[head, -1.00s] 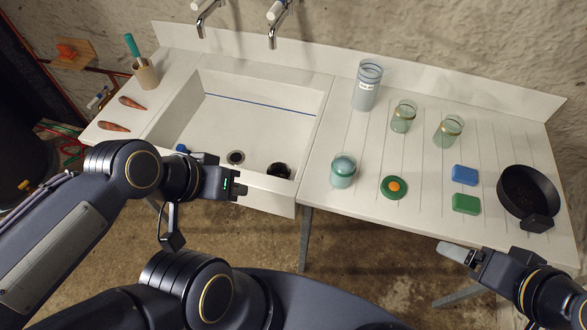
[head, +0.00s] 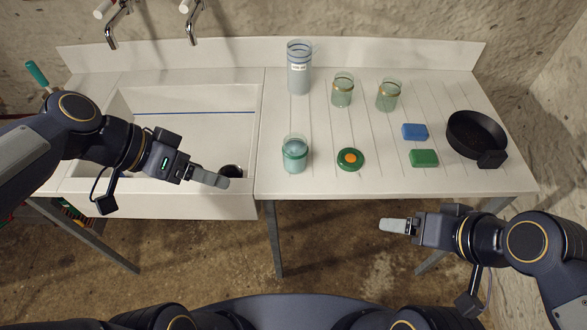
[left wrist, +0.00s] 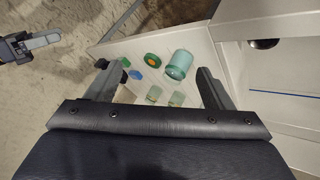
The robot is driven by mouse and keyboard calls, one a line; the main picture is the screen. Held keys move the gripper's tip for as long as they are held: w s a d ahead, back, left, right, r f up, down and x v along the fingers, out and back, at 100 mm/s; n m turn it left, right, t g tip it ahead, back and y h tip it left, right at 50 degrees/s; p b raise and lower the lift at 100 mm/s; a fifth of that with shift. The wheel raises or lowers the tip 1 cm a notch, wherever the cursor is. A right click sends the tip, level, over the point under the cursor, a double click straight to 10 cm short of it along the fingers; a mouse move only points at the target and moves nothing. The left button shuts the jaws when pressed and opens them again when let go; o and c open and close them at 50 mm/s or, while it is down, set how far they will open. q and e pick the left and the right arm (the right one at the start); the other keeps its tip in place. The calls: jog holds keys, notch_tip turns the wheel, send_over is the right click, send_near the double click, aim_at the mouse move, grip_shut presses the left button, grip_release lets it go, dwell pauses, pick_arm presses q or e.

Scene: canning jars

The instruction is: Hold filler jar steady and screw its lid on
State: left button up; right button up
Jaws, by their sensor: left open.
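A squat glass jar with bluish-green contents (head: 295,153) stands upright near the front edge of the white counter, its mouth uncovered. It also shows in the left wrist view (left wrist: 179,64). A green lid with an orange centre (head: 350,159) lies flat to its right, also in the left wrist view (left wrist: 152,59). My left gripper (head: 222,181) is open and empty, left of the jar, over the sink's front edge; the jar lies beyond its spread fingers. My right gripper (head: 394,226) is in front of the counter, touching nothing; its finger gap is not clear.
A tall labelled jar (head: 299,72) and two empty-looking jars (head: 342,91) (head: 388,96) stand behind. A blue block (head: 414,132), a green block (head: 424,158) and a black pan (head: 474,135) are at right. The sink (head: 190,110) is at left. Counter between jar and lid is clear.

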pick_arm(q)
jog(key=w+d+f+m+g+h+b, duration=0.2)
jog(key=w+d+f+m+h+b, duration=0.15)
jog(key=w+f+m+b, duration=0.4)
jog(key=m+h+b, duration=0.4)
jog(key=h+b, duration=0.2)
jog(key=b, duration=0.3)
send_near(284, 160)
jog(key=shift+w+d+y, duration=0.25)
jog(key=shift+w+d, duration=0.35)
jog(key=shift+d, duration=0.05)
jog(key=shift+d+f+b, duration=0.3)
jog(key=d+p, duration=0.1)
jog(key=d, duration=0.5)
jog(key=shift+d+f+p, duration=0.1)
jog(key=shift+f+p, duration=0.1)
jog(key=shift+p, duration=0.15)
jog(key=d+b, duration=0.1)
jog(key=d+f+b, duration=0.1)
jog(key=b, duration=0.1)
jog(key=shift+d+r+b, duration=0.25)
jog(key=shift+d+b, duration=0.25)
jog(key=shift+d, duration=0.3)
pick_arm(e)
notch_tip(284, 160, down, 22)
jog(key=shift+d+r, duration=0.2)
jog(key=shift+d, duration=0.1)
pick_arm(q)
jog(key=shift+c, duration=0.4)
